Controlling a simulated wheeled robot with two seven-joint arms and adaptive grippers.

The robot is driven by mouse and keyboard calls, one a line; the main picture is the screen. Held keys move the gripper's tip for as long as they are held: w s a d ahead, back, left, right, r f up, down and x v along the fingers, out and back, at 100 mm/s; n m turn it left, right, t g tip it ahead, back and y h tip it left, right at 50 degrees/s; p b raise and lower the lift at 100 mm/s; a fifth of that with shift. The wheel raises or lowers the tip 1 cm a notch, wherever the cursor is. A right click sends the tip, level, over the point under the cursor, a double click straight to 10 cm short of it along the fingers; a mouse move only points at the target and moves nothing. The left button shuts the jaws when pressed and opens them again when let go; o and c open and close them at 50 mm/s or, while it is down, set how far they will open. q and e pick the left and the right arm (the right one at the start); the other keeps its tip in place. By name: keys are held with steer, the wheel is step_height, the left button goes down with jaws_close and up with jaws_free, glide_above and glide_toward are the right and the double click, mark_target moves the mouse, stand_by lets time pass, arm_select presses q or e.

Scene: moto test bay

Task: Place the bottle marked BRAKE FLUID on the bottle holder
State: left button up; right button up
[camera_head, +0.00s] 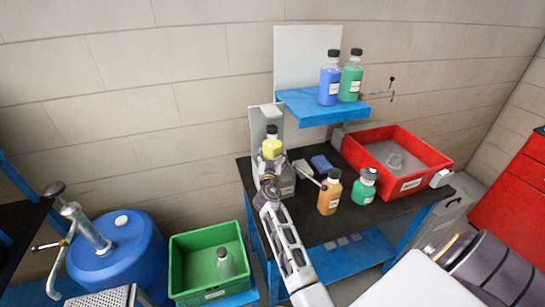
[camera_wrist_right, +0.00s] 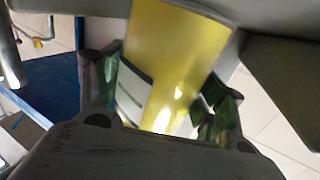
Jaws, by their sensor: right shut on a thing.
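A yellow bottle (camera_head: 271,148) with a black cap stands upright at the left end of the dark work table, in front of a grey upright stand (camera_head: 263,116), which may be the bottle holder. My right gripper (camera_head: 268,170) is shut around its lower part. In the right wrist view the yellow bottle (camera_wrist_right: 180,60) fills the space between the green-padded fingers (camera_wrist_right: 160,100), with a pale label on its side. The label's words are not readable. Whether the bottle's base rests on the stand is hidden by the gripper. My left gripper is not in view.
An orange bottle (camera_head: 330,193) and a green bottle (camera_head: 364,188) stand on the dark table (camera_head: 315,228) right of my arm. A red bin (camera_head: 437,172) is behind them. A blue shelf (camera_head: 310,108) holds two bottles. A green crate (camera_head: 190,284) sits lower left.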

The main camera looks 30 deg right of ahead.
steer(key=shift+r, duration=0.15)
steer(key=o, duration=1.5)
steer(key=shift+f, duration=0.2)
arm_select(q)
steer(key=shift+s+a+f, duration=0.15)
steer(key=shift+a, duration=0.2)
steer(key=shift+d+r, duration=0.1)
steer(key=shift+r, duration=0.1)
arm_select(e)
steer(key=shift+r, duration=0.1)
